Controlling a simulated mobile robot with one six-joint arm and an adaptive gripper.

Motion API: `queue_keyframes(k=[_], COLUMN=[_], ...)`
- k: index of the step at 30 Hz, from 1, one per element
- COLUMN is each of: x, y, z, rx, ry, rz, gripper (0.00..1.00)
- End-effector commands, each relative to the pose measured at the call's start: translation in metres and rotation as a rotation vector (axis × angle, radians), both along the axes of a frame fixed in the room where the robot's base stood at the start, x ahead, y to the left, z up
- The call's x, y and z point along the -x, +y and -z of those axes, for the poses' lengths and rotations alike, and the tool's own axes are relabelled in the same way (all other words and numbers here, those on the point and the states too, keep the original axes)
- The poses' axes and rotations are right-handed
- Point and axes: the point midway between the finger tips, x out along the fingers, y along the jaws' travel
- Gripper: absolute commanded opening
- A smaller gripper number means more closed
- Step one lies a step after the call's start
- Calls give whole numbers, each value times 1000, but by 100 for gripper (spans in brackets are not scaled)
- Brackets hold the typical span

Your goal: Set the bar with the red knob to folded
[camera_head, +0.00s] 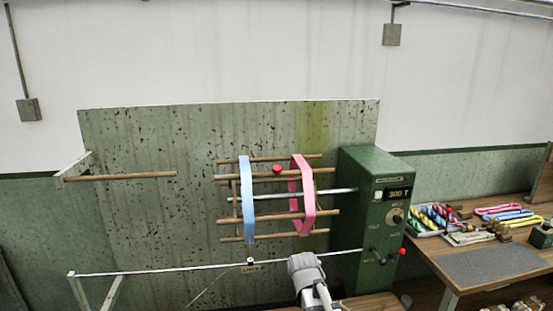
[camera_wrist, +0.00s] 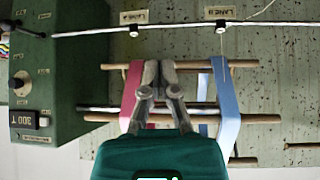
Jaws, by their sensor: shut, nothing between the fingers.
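The reel with wooden bars stands in front of the green panel, carrying a blue skein (camera_head: 247,200) and a pink skein (camera_head: 307,195). A red knob (camera_head: 277,169) sits on an upper bar (camera_head: 263,174), between the skeins. This bar stands out from the reel's centre. My gripper (camera_wrist: 160,66) is shut and empty in the wrist view. Its fingers overlap the reel between the pink skein (camera_wrist: 132,92) and the blue skein (camera_wrist: 225,100); I cannot tell whether they touch a bar. The red knob is not seen there. In the head view my arm's end is below the reel, fingers hidden.
A thin rail (camera_head: 180,269) crosses below the reel. A wooden table (camera_head: 440,262) with coloured skeins is at right.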

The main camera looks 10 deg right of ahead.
Motion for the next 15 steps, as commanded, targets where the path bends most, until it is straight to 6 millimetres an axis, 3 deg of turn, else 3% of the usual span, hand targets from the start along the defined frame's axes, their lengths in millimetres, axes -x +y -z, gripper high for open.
queue_keyframes(k=[1,6,15], x=[-17,-62,-122], y=[-1,-2,2], z=[-23,-81,-193], rx=[4,11,14], ry=[-63,-290,-688], rz=[0,-6,-42], gripper=[0,0,0])
